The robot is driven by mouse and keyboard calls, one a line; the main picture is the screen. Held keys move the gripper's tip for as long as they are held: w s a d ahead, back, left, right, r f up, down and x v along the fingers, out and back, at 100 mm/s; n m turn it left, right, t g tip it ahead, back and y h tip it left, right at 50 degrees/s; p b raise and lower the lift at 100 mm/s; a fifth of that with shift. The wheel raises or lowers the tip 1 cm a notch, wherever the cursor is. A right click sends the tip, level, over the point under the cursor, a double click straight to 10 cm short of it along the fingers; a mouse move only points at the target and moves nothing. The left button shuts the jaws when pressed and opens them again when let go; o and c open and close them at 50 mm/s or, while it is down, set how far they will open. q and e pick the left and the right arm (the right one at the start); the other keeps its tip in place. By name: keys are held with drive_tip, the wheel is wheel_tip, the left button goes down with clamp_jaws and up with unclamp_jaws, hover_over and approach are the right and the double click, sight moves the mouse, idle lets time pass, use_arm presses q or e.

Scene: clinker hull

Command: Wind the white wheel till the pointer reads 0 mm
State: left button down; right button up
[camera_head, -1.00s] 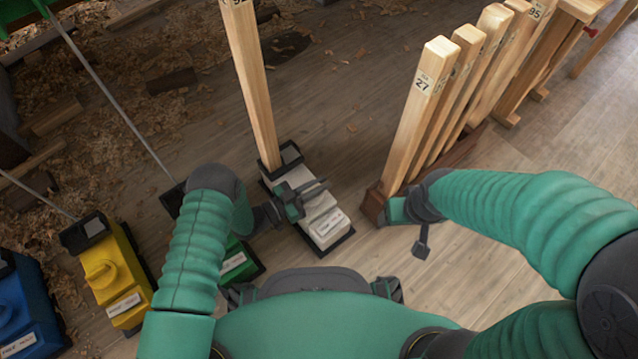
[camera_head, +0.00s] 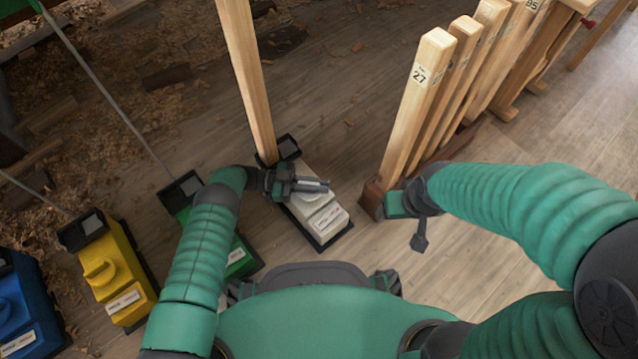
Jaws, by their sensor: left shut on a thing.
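The white unit (camera_head: 326,218) is a narrow box on a dark base on the floor, with printed labels on its near end. My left gripper (camera_head: 308,186) lies across its top from the left, shut on the white wheel, which the fingers and hand mostly hide. The pointer and its mm scale cannot be made out. My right gripper (camera_head: 419,232) hangs to the right of the white unit, apart from it; its jaws are too unclear to judge.
A tall wooden post (camera_head: 248,85) rises at the far end of the white unit. Numbered wooden posts (camera_head: 420,95) stand in a rack at right. Green (camera_head: 240,258), yellow (camera_head: 112,275) and blue (camera_head: 20,310) units stand at left. Wood shavings (camera_head: 90,130) cover the floor at upper left.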

use_arm(q)
drive_tip(key=shift+g, duration=0.3)
drive_tip(key=c, duration=1.5)
unclamp_jaws()
